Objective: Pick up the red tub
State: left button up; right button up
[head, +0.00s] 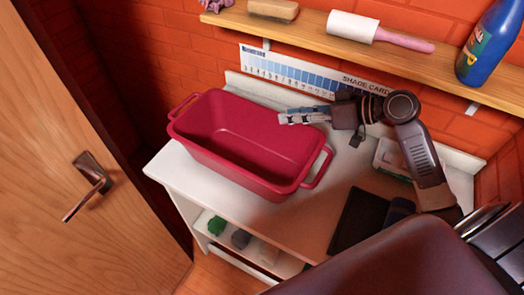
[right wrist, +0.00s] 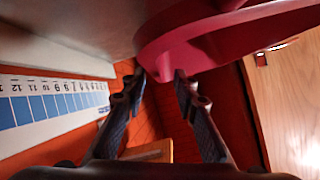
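The red tub (head: 245,140) stands upright on the white bench top, with a loop handle at each end. My right gripper (head: 284,117) reaches in from the right, its fingertips at the tub's far right rim. In the right wrist view the two fingers (right wrist: 159,77) are apart, with the tub's rim (right wrist: 200,35) right at their tips. I cannot tell whether the tips touch the rim. My left gripper is not in view.
The white bench (head: 215,185) has a lower shelf with small items. A dark flat panel (head: 358,220) and a white-and-green box (head: 392,157) lie to the right. A wooden shelf (head: 300,25) runs above, holding a roller (head: 352,27) and blue bottle (head: 488,42). A door (head: 80,170) is left.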

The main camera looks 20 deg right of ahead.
aim_at(272, 123)
jog(key=shift+s+d+f, duration=0.15)
jog(key=shift+s, duration=0.25)
jog(key=shift+w+f, duration=0.1)
jog(key=shift+f, duration=0.05)
jog(key=p+x, duration=0.3)
jog(key=x, duration=0.4)
jog(key=shift+d, duration=0.1)
jog(key=shift+w+f, duration=0.2)
jog(key=shift+w, duration=0.05)
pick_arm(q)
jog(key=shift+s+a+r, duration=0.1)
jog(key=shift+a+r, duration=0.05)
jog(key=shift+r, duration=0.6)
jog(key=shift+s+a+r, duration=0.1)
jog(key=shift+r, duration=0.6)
pick_arm(e)
grip_shut()
jog(key=shift+r, duration=0.1)
